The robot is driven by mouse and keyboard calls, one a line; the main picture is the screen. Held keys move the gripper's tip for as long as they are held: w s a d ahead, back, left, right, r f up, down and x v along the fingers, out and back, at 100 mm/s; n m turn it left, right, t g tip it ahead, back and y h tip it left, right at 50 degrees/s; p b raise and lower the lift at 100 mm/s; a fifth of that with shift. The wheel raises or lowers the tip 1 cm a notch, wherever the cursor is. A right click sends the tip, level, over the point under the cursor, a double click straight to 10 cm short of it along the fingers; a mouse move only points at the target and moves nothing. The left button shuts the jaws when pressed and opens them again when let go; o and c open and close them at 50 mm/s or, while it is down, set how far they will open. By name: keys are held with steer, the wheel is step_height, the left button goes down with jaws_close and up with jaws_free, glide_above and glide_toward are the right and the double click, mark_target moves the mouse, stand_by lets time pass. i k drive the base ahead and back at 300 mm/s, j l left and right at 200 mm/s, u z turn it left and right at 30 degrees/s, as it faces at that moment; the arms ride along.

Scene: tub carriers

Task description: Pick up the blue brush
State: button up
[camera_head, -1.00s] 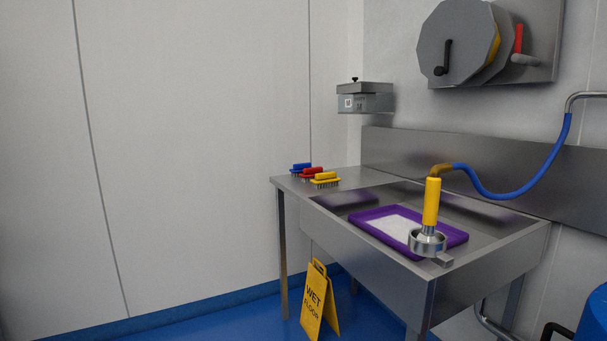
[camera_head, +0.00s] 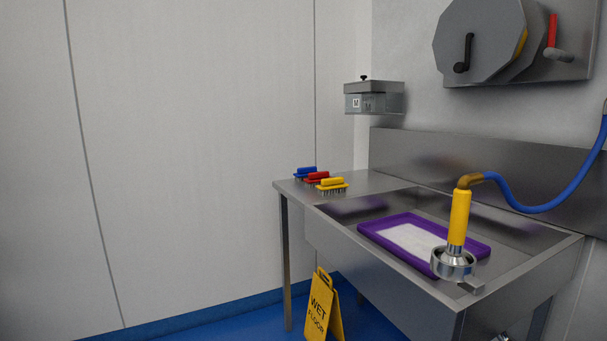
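The blue brush (camera_head: 306,173) lies at the far left corner of the steel sink table (camera_head: 283,184), bristles down. A red brush (camera_head: 317,177) and a yellow brush (camera_head: 332,185) sit beside it in a row, closer to me. The red brush partly covers the blue one. My gripper does not show in this view.
A purple tray (camera_head: 375,233) with a white inside lies in the sink. A yellow-handled sprayer (camera_head: 459,218) on a blue hose (camera_head: 545,208) stands in front of it. A dispenser box (camera_head: 374,98) hangs above.

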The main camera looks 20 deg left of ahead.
mark_target(302, 173)
steer(key=i+j, duration=0.25)
steer(key=i, duration=0.25)
steer(key=i+j+u, duration=0.1)
steer(key=i+j, duration=0.2)
steer(key=i, duration=0.2)
steer(key=i+j, duration=0.25)
steer(key=i, duration=0.25)
steer(key=i+j+u, duration=0.1)
steer(key=i, duration=0.4)
steer(key=i+j, duration=0.3)
steer(key=i, duration=0.25)
steer(key=i+j, duration=0.2)
steer(key=i, duration=0.3)
steer(key=j+u, duration=0.05)
